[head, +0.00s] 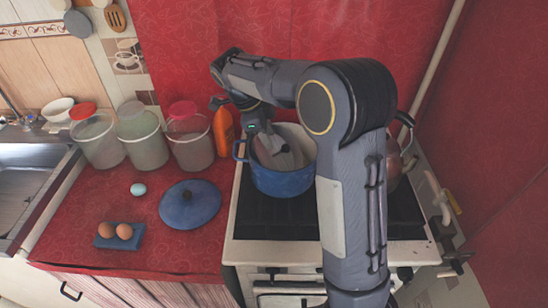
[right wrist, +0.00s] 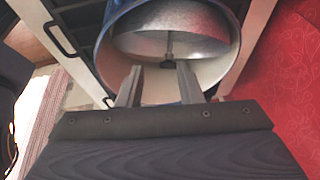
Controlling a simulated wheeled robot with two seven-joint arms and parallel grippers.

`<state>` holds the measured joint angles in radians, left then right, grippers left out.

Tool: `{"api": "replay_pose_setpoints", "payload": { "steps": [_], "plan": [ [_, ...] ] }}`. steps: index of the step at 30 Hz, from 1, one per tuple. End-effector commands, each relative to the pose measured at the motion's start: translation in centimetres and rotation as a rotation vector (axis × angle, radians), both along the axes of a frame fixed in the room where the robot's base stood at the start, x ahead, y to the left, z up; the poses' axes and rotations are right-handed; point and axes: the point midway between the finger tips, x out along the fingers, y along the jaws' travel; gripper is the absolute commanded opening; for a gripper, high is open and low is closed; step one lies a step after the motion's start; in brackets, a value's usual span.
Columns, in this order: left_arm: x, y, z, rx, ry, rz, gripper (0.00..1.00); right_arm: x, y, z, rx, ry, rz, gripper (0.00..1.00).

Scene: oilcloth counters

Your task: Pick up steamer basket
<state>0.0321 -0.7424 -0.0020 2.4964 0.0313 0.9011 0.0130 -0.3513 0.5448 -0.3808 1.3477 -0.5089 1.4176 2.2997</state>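The steamer basket (right wrist: 170,42) is a shiny grey metal bowl with a thin central post, inside the blue pot (right wrist: 232,62) in the right wrist view. In the head view, the blue pot (head: 283,183) stands on the stove and my gripper hides much of the basket. My right gripper (head: 274,150) reaches down at the pot's mouth. In the right wrist view, its two fingers (right wrist: 160,70) are apart, with the end of the post between them in the picture. Whether they touch it I cannot tell. My left gripper is not in view.
The stove (head: 255,222) has a dark top. A kettle (head: 393,165) stands right of the pot, partly behind my arm. An orange bottle (head: 223,130) and several jars stand left.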

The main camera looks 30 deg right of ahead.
Motion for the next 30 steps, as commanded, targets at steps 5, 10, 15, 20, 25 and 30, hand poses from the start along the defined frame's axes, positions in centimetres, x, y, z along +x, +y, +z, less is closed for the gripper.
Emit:
{"api": "replay_pose_setpoints", "payload": {
  "steps": [5, 10, 15, 20, 25, 30],
  "plan": [
    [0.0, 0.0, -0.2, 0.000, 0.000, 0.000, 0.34, 1.6, 0.2, -0.8, -0.088, -0.033, -0.118, 0.33],
    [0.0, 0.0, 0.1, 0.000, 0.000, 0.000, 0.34, 1.5, -0.5, -2.4, -0.093, -0.035, -0.129, 0.33],
    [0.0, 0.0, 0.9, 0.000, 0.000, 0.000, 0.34, 1.4, -1.3, -4.1, -0.092, -0.033, -0.129, 0.33],
    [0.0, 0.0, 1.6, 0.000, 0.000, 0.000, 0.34, 1.3, -2.3, -6.5, -0.091, -0.034, -0.128, 0.33],
    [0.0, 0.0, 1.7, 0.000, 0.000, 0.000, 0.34, 1.2, -2.7, -7.6, -0.090, -0.036, -0.126, 0.33],
    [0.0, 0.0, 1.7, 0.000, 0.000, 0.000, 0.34, 1.2, -2.7, -7.6, -0.090, -0.038, -0.125, 0.33]
  ]
}}
